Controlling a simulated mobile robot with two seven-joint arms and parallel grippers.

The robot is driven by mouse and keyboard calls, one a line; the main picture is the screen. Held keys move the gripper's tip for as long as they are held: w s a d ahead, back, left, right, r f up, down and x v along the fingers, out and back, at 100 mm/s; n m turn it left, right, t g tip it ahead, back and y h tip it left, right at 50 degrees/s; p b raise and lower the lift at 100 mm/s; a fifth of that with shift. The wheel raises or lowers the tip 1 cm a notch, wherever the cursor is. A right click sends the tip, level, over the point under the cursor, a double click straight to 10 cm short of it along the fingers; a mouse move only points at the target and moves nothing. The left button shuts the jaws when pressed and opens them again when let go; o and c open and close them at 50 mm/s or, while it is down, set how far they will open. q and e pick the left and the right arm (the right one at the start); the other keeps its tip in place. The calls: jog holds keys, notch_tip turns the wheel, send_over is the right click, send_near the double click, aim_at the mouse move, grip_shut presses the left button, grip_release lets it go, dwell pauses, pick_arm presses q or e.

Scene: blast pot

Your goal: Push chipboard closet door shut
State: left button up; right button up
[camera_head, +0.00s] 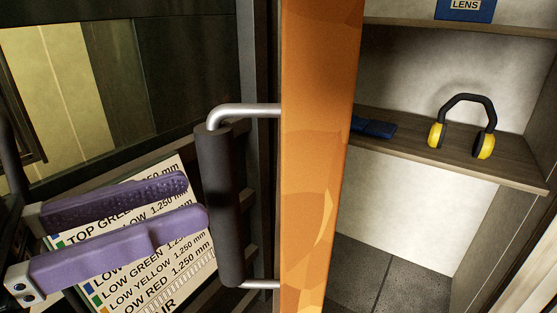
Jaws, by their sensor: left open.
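The chipboard closet door (318,160) stands open and is seen nearly edge-on as an orange-brown upright panel in the middle of the view. A handle with a dark grey grip (222,205) and silver brackets sticks out from its left side. My left gripper (195,200) has two purple fingers, one above the other, spread apart. It is open and empty, left of the handle, with its fingertips close to the grip. Whether the lower finger touches the grip cannot be told. My right gripper is not in view.
The closet interior lies right of the door, with a wooden shelf (515,167) holding yellow-and-black earmuffs (466,125) and a dark blue item (373,127). A blue LENS box (465,10) sits above. A printed sign (175,262) is behind my left gripper. The closet floor (375,280) looks clear.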

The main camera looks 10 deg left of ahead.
aim_at(220, 187)
pick_arm(q)
jog(key=shift+x, duration=2.5)
jog(key=shift+c, duration=0.4)
grip_shut()
